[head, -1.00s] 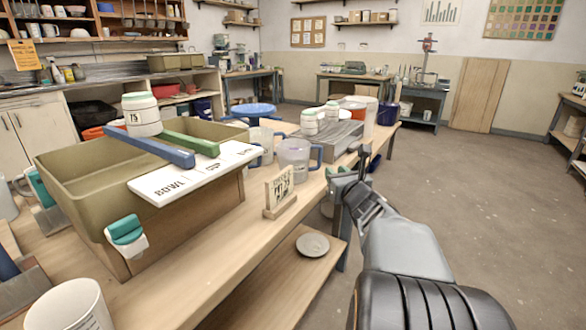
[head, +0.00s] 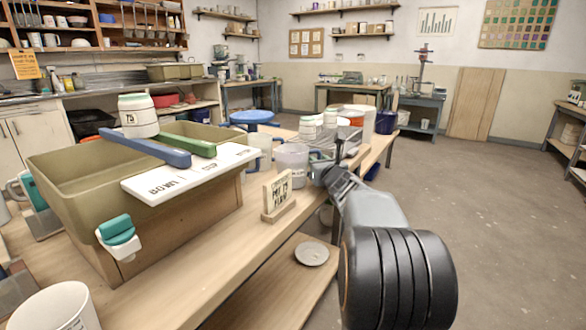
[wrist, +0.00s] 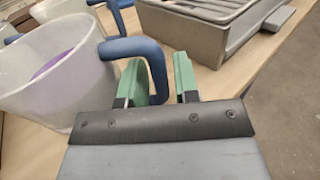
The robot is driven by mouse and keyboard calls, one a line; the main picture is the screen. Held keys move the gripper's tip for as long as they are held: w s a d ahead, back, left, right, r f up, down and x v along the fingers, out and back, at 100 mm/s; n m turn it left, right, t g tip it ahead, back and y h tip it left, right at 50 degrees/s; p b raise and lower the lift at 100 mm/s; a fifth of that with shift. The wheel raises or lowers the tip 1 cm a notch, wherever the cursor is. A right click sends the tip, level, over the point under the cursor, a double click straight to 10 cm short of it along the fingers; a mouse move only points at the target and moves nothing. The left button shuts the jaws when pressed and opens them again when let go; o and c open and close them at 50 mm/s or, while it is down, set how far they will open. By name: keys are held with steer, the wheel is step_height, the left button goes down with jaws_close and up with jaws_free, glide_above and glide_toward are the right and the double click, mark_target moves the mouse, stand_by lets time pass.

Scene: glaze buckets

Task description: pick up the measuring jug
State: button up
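The measuring jug (head: 291,158) is a translucent cup with a blue handle, standing upright on the wooden bench. In the wrist view the jug (wrist: 45,75) fills the left side, with something purple showing inside it. Its blue handle (wrist: 130,46) reaches right and bends down between my gripper's green fingers. My gripper (wrist: 160,62) is open, with a gap between the handle and the right finger; whether the left finger touches the handle I cannot tell. In the head view my gripper (head: 322,168) is at the jug's right side, its fingers mostly hidden.
A second blue-handled jug (head: 259,150) stands just behind. A grey tray with a rack (wrist: 205,28) lies beyond my fingers. A small sign on a wooden stand (head: 277,194) is in front of the jug. A large olive bin (head: 70,185) stands left.

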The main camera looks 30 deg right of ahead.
steer(key=shift+w, duration=0.1)
jaws_close()
stand_by(0.5)
